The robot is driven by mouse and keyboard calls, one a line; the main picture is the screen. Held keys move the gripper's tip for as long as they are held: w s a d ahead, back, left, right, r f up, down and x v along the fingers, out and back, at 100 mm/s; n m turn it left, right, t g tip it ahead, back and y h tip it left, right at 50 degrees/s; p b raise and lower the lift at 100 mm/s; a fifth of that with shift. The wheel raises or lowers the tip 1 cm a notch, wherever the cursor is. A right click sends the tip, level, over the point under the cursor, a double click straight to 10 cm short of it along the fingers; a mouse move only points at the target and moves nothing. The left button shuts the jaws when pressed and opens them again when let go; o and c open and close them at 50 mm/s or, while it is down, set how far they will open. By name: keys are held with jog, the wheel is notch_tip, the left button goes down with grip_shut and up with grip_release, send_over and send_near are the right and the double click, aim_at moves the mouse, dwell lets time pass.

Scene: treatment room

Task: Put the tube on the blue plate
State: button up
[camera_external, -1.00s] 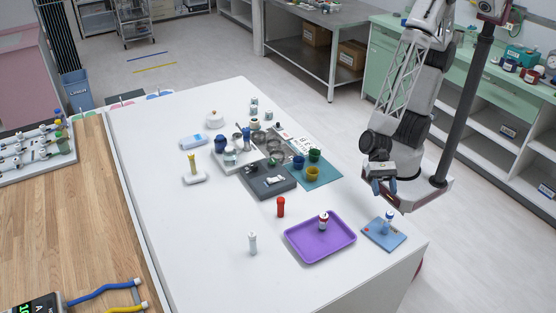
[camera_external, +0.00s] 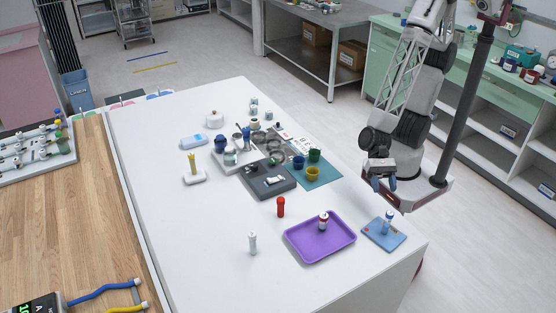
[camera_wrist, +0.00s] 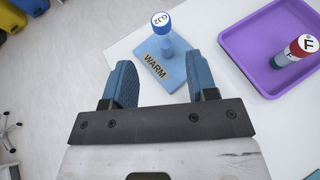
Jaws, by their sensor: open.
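The blue plate (camera_external: 384,237) lies at the table's right corner and bears a "WARM" label in the wrist view (camera_wrist: 150,72). A blue tube with a white cap (camera_external: 388,222) stands upright on it and also shows in the wrist view (camera_wrist: 162,38). Another tube, red, white and teal (camera_external: 323,221), is on the purple tray (camera_external: 301,254); its marked white top shows in the wrist view (camera_wrist: 295,50). A red tube (camera_external: 281,207) and a white tube (camera_external: 252,243) stand on the bare table. My gripper (camera_external: 384,186) is open and empty, above and beyond the plate; its blue fingers (camera_wrist: 159,62) point towards it.
The white table (camera_external: 190,240) is clear at the front left. Jars, yellow and green cups (camera_external: 313,174), a grey box (camera_external: 266,183) and a teal mat (camera_external: 325,177) crowd its middle. The purple tray's raised rim is close beside the blue plate.

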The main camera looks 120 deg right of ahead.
jog(key=s+d+r+n+g+h, duration=0.1)
jog(key=s+d+r+n+h, duration=0.2)
jog(key=d+r+n, duration=0.3)
jog(key=s+d+r+n+g+h, duration=0.1)
jog(key=s+d+r+n+h, duration=0.3)
jog(key=d+n, duration=0.5)
jog(key=s+d+r+n+g+h, duration=0.1)
jog(key=s+d+r+n+h, duration=0.3)
jog(key=d+r+n, duration=0.3)
jog(key=d+n+h, duration=0.1)
jog(key=d, duration=0.2)
jog(key=shift+s+d+r, duration=0.25)
jog(key=shift+d+r, duration=0.05)
jog(key=shift+d, duration=0.1)
